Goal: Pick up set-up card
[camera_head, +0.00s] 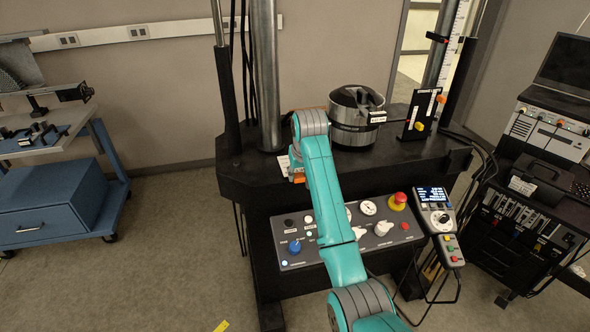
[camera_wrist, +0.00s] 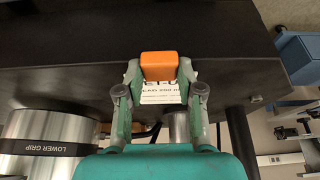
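The set-up card (camera_wrist: 160,92) is a white card with black print and an orange block (camera_wrist: 159,66) at its top, seen in the wrist view at the dark machine table. My gripper (camera_wrist: 159,73) has one finger on each side of the orange block. Both fingers look flush against it, with no clear gap. The lower part of the card is hidden by my gripper. In the head view, a bit of orange (camera_head: 298,178) shows beside my teal arm at the table's left front, and my arm hides most of the gripper.
A metal cylinder marked LOWER GRIP (camera_wrist: 40,145) stands close to my gripper. On the black table (camera_head: 240,178) are a dark-lidded metal pot (camera_head: 352,128) and a black stand (camera_head: 420,118) with coloured pieces. A control panel (camera_head: 290,255) is below. A blue cart (camera_head: 50,205) stands left.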

